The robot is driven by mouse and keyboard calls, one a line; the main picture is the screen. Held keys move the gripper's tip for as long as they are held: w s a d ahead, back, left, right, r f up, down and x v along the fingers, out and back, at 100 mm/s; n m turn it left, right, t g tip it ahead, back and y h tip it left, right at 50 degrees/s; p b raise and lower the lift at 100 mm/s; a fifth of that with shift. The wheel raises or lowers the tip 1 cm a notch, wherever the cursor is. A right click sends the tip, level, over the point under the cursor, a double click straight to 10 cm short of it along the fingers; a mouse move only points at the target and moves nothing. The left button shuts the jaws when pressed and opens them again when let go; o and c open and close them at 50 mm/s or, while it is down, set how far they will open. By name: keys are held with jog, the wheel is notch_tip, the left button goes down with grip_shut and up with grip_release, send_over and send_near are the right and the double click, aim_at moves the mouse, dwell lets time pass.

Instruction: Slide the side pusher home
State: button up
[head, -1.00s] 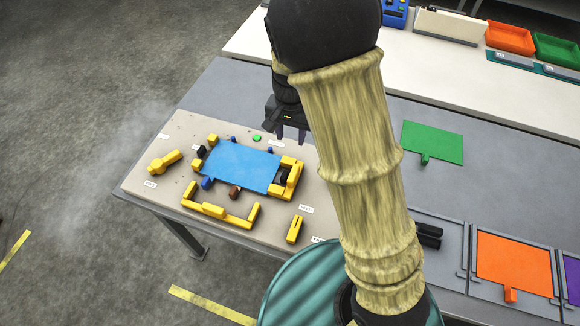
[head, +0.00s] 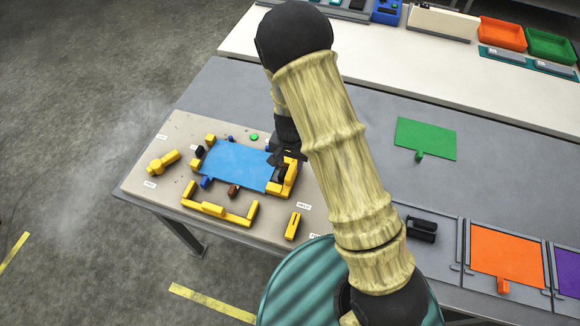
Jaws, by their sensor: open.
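A blue plate (head: 236,165) lies flat on the grey-beige fixture board (head: 150,193), with yellow blocks around its edges. At its right end is a yellow slide piece (head: 289,181), which looks like the side pusher; my gripper partly covers it. My gripper (head: 277,172) is open and points down at this right end, close to the yellow piece. I cannot tell whether it touches the piece or how far the piece is from the plate's edge.
A yellow U-shaped handle (head: 214,209) stands along the board's front, with a yellow lever (head: 164,162) at left and a slotted yellow block (head: 293,226) at right. A teal drum (head: 300,285) stands in front. Green (head: 425,138) and orange (head: 507,257) plates lie to the right.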

aim_at(291, 171)
jog(key=shift+f+p, duration=0.35)
jog(key=shift+f, duration=1.8)
jog(key=shift+c, duration=0.2)
grip_shut()
